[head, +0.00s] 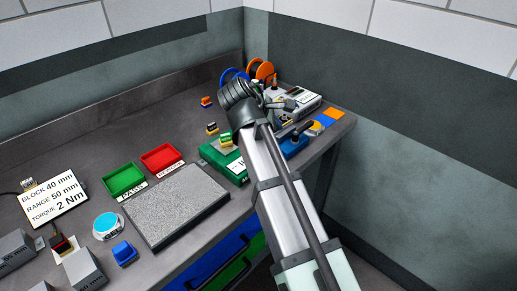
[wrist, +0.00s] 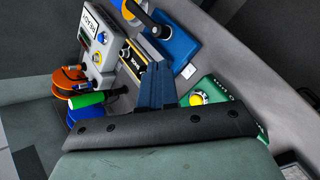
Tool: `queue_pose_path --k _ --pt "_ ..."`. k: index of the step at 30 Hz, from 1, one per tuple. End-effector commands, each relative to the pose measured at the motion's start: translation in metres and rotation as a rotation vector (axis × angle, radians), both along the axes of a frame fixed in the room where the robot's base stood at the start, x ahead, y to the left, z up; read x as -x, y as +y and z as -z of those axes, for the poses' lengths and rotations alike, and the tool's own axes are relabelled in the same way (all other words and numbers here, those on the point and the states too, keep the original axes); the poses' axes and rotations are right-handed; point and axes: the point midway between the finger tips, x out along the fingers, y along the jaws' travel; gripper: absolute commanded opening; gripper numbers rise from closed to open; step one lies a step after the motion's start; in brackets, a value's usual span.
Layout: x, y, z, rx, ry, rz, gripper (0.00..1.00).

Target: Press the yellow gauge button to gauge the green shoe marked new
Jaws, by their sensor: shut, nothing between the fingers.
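In the wrist view a round yellow button (wrist: 197,98) sits on a green base (wrist: 222,97) with white lettering too small to read. I cannot make out which piece is the green shoe marked new. My gripper (wrist: 155,68) is shut and empty. Its fingers point toward a blue base (wrist: 175,42) and a black-and-yellow piece, with the yellow button to their right, apart from them. In the head view my wrist hides the fingertips.
A white device (wrist: 97,35) with coloured buttons stands past the fingers, and orange and blue spools (wrist: 68,82) are on the left. A green tray (head: 124,180), a red tray (head: 162,158) and a grey plate (head: 175,205) lie left of my arm. The bench's back middle is mostly clear.

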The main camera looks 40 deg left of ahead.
Motion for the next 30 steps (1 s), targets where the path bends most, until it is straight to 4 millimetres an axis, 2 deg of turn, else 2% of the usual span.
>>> queue_pose_path --k 1,4,11,23,30 --pt "0.010 0.009 -0.010 0.009 -0.012 -0.028 0.00" --pt "0.025 0.020 -0.024 0.028 -0.030 -0.069 0.00" --pt "0.041 0.030 -0.039 0.049 -0.051 -0.114 0.00" --pt "0.042 0.030 -0.039 0.050 -0.053 -0.117 0.00" --pt "0.042 0.030 -0.025 0.050 -0.052 -0.117 0.00"
